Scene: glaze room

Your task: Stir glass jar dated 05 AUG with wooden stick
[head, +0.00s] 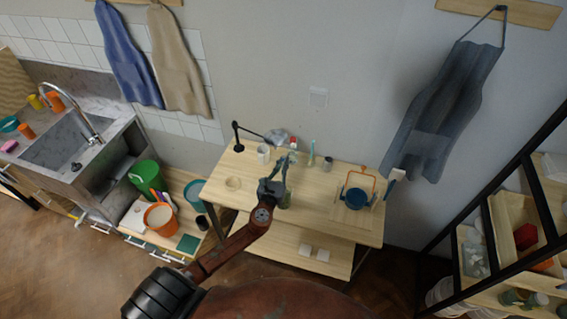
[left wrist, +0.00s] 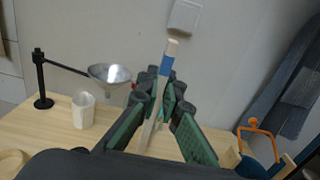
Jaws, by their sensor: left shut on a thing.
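My left gripper (left wrist: 165,98) is shut on a pale wooden stick (left wrist: 171,52) with a blue band near its upper end. In the head view my left gripper (head: 284,164) is over the middle of the wooden table. A greenish glass jar (head: 286,200) shows partly behind the gripper at the front of the table. A small dark-lidded jar (head: 327,163) stands further back. No date label is readable, so I cannot tell which jar is dated 05 AUG. My right gripper is not in view.
On the table (head: 310,200), a white cup (head: 263,153) and a black stand (head: 238,138) with a metal funnel (left wrist: 110,74) are at the back left. A shelf rack (head: 495,235) stands further right.

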